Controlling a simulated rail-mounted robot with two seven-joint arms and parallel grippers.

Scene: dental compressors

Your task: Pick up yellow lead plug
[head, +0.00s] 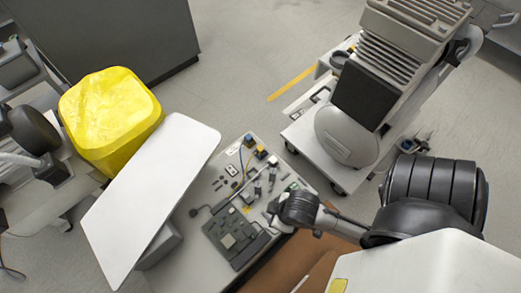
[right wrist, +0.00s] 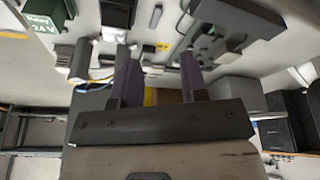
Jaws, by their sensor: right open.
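In the head view several small parts lie on a grey bench top (head: 203,197), among them small yellow pieces and thin leads. I cannot tell which of them is the yellow lead plug. In the right wrist view a small yellow piece (right wrist: 163,47) shows beyond the fingers, and a yellow lead (right wrist: 101,77) lies left of them. My right gripper (right wrist: 160,68) is open with nothing between its two fingers. In the head view its arm reaches from the lower right to the bench's right edge. My left gripper is not in view.
A green circuit board (head: 228,240) lies at the bench's near end. A white panel (head: 150,195) and a yellow bin (head: 108,112) stand to the left. A wheeled cart (head: 310,140) with a grey machine stands at upper right. Open floor (head: 235,75) lies behind the bench.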

